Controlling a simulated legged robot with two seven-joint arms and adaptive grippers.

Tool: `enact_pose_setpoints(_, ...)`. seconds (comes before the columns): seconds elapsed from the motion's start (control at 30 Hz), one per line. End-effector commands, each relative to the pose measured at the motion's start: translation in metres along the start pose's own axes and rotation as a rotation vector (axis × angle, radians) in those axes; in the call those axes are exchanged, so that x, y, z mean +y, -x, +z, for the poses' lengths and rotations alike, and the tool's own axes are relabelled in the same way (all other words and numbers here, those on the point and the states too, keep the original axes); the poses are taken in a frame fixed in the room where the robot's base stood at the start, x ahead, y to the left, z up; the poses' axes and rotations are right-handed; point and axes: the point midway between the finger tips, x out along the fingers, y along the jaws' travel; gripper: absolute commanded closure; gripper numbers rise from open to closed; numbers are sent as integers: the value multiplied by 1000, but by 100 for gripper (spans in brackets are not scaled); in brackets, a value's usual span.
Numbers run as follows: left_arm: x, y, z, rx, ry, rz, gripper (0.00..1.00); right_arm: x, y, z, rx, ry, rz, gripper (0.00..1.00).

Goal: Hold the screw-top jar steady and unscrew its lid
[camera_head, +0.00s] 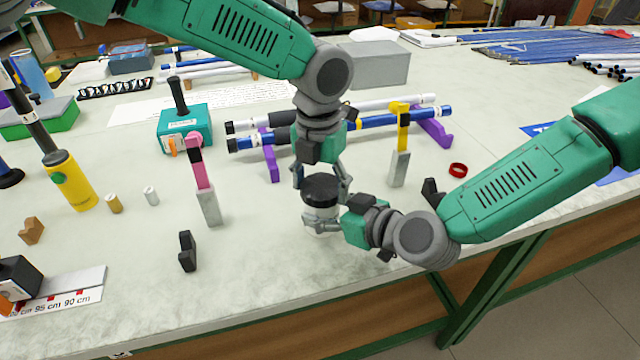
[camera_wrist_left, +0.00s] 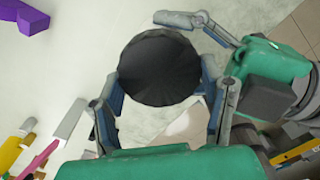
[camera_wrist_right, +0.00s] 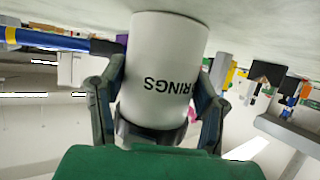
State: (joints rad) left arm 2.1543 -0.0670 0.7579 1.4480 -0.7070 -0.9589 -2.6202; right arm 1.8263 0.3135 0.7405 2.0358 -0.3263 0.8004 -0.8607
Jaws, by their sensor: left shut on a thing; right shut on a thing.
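The screw-top jar (camera_head: 322,216) stands upright near the front of the table, with a white body and a black ribbed lid (camera_head: 320,187). My left gripper (camera_head: 322,182) comes from above, its fingers on either side of the lid and shut on it; the left wrist view shows the round lid (camera_wrist_left: 160,68) between the pads. My right gripper (camera_head: 320,222) comes from the right and is shut on the body. In the right wrist view the white body (camera_wrist_right: 165,75) with the letters "RINGS" upside down fills the jaws. The lid's underside and thread are hidden.
Behind the jar, blue and white rods (camera_head: 380,125) lie on purple supports (camera_head: 270,160). A pink-topped block (camera_head: 207,200) and a yellow-topped block (camera_head: 400,165) stand to either side. A red ring (camera_head: 458,170) lies at right. The table's front edge is close.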

Motion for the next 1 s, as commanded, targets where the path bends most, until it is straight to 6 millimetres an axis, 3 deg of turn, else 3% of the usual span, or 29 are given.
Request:
enact_pose_setpoints(0.03,11,-2,0,3,45,22,71,1,2,3,-4,-4,2,100)
enact_pose_setpoints(0.17,10,-1,-1,-1,282,26,71,2,2,3,-5,-5,3,100)
enact_pose_setpoints(0.7,1,-2,-4,-13,1694,37,71,6,1,3,-6,-8,13,100)
enact_pose_setpoints(0.83,-1,-3,-4,-13,1934,39,71,7,1,3,-6,-9,16,100)
enact_pose_setpoints(1.0,-2,-4,-3,-10,2059,40,71,8,0,3,-5,-9,19,100)
